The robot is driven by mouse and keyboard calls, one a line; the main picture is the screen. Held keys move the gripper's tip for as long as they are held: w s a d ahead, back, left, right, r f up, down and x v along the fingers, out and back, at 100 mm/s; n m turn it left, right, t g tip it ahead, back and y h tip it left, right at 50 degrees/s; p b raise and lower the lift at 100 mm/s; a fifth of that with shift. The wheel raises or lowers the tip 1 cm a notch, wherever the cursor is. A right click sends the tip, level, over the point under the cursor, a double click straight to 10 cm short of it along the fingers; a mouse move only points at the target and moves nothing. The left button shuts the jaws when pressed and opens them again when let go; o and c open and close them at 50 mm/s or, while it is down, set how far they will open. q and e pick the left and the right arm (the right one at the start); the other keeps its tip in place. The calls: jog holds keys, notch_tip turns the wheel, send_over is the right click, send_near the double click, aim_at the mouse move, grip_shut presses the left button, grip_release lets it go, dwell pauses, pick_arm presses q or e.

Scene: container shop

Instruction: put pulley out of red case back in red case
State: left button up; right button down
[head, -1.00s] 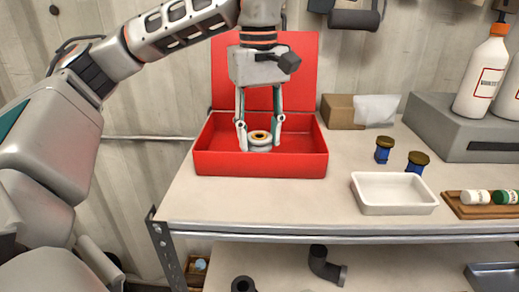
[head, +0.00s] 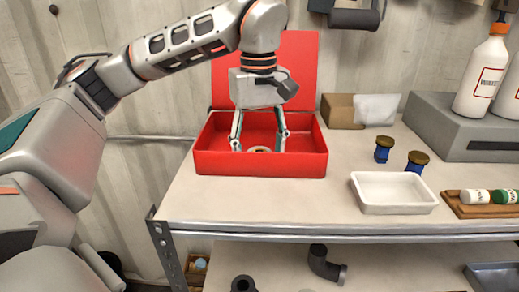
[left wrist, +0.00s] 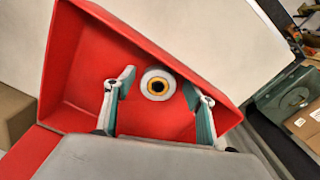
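The red case (head: 260,164) stands on the bench with its lid (head: 303,80) raised at the back. The pulley (head: 259,149), a pale ring with an orange-yellow centre, is low inside the case, mostly hidden by the front wall. In the left wrist view the pulley (left wrist: 158,84) lies over the red floor of the case. My left gripper (head: 260,148) points down into the case. Its fingers (left wrist: 158,86) stand on either side of the pulley, with a small gap on each side, so it is open. My right gripper is not in view.
A white tray (head: 394,208) and two blue items with brown-gold tops (head: 382,149) stand right of the case. A cardboard box (head: 338,111) is behind them. A grey block (head: 459,127) carries white bottles (head: 481,81). The bench front by the case is clear.

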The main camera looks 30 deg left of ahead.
pick_arm(q)
notch_tip(320, 180, up, 12)
jog(key=shift+r, duration=0.2)
dwell(0.6)
jog(key=shift+s+f, duration=0.1)
dwell(0.4)
